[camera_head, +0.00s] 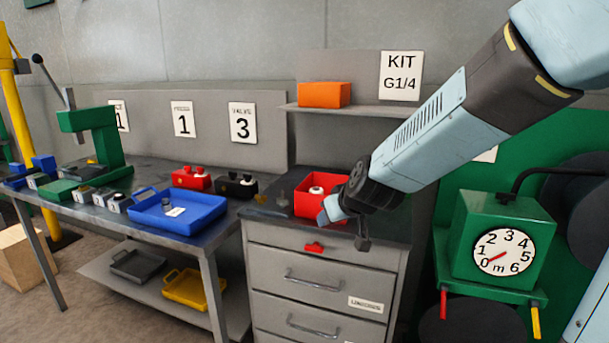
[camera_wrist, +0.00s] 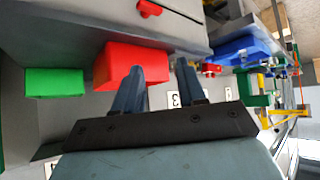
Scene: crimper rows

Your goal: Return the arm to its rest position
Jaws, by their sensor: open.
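My arm reaches in from the upper right in the head view, angled down to the left. My gripper (camera_head: 331,211) is at the front right of the red bin (camera_head: 306,203), over the drawer cabinet (camera_head: 318,267), and hides part of the bin. In the wrist view my gripper (camera_wrist: 157,70) shows two blue fingers spread apart with nothing between them. A red box-shaped thing (camera_wrist: 105,68) lies beyond the fingers. Whether the fingers touch it I cannot tell. A white ring-shaped part (camera_head: 316,190) sits in the red bin.
An orange box (camera_head: 324,95) stands on the shelf above the cabinet. A blue tray (camera_head: 178,213) is on the bench to the left. A green gauge box (camera_head: 503,240) stands to the right. A green block (camera_wrist: 55,82) shows in the wrist view. The space before the cabinet looks clear.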

